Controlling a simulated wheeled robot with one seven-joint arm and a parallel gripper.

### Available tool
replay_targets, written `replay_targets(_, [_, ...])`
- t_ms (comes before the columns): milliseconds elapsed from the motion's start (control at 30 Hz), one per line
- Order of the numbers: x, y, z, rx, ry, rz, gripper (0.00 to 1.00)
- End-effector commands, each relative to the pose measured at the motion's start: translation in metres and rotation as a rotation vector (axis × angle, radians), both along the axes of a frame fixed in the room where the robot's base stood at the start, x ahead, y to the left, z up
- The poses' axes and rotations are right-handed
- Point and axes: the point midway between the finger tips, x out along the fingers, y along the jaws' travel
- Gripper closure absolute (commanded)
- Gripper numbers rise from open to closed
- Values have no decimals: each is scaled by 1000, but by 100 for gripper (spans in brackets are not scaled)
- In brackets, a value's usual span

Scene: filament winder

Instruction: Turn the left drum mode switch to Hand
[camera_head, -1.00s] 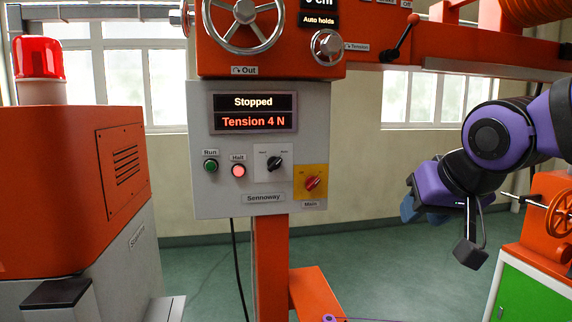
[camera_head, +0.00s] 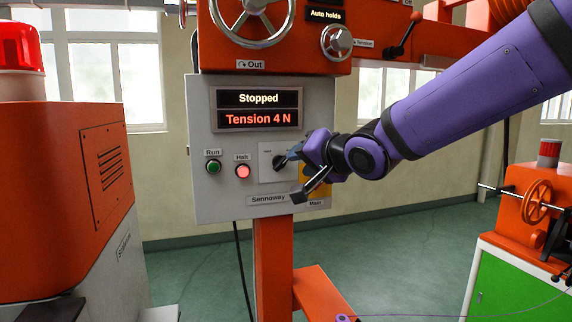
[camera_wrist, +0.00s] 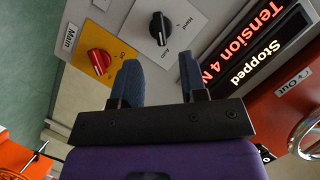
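The mode switch is a black knob on a pale plate in the wrist view (camera_wrist: 160,28), with labels Hand and Auto beside it. Its white mark appears to point toward Auto. In the head view the knob (camera_head: 279,161) sits on the grey control panel (camera_head: 222,208), just left of my gripper (camera_head: 297,158). In the wrist view my gripper (camera_wrist: 160,75) is open, with its two blue-grey fingers apart and nothing between them. The knob lies beyond the fingertips, roughly in line with the gap. I see no contact.
The red Main switch (camera_wrist: 99,62) on its yellow plate is close to one finger. The green Run button (camera_head: 213,167) and lit red Halt button (camera_head: 243,171) are left of the knob. The display (camera_head: 257,109) above reads Stopped, Tension 4 N. An orange cabinet (camera_head: 50,200) stands left.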

Motion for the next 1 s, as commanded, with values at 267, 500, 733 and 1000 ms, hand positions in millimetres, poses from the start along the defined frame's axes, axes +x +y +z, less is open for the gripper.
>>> replay_targets(267, [36, 22, -13, -3, 2, -1, 61])
replay_targets(500, [56, 35, -19, -1, 1, -1, 61])
replay_targets(733, [62, 39, -20, 0, 0, -1, 61])
replay_targets(1000, [62, 38, -20, -1, 0, -2, 79])
